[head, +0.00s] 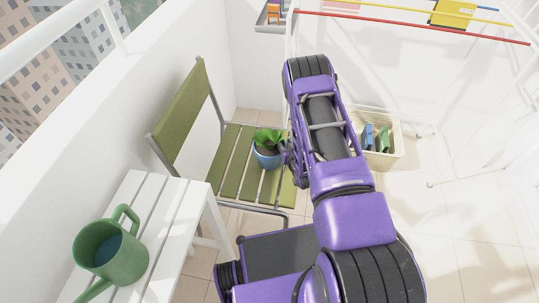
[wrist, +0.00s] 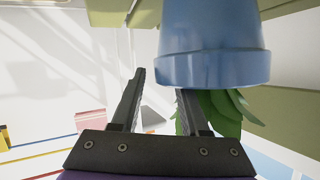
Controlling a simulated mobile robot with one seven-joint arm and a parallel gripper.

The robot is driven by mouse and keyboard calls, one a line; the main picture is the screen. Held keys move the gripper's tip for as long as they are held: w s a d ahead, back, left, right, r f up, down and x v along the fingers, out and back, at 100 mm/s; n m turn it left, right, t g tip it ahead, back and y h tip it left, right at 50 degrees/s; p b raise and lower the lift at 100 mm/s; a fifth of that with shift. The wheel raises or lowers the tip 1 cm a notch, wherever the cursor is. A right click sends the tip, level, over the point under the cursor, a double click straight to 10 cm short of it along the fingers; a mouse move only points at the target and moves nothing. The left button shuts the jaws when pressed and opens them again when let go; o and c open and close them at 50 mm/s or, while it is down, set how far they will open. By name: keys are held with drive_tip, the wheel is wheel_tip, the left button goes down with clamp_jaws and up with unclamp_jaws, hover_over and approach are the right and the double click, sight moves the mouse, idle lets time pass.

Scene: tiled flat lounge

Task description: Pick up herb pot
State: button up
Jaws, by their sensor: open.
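The herb pot (head: 266,157) is a blue pot with green leaves. It stands on the slatted seat of the green chair, near the right side. In the wrist view the picture is upside down, and the blue pot (wrist: 212,50) fills the upper right with its leaves hanging below. In the head view my purple arm hides most of my gripper, just right of the pot.
The green chair (head: 183,110) stands against the white wall. A white slatted table (head: 175,205) with a green watering can (head: 110,250) is at the lower left. A cream crate (head: 396,150) lies right of my arm. A drying rack (head: 410,22) stands behind.

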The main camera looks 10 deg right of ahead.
clamp_jaws()
drive_tip(key=shift+s, duration=0.1)
idle(1.2)
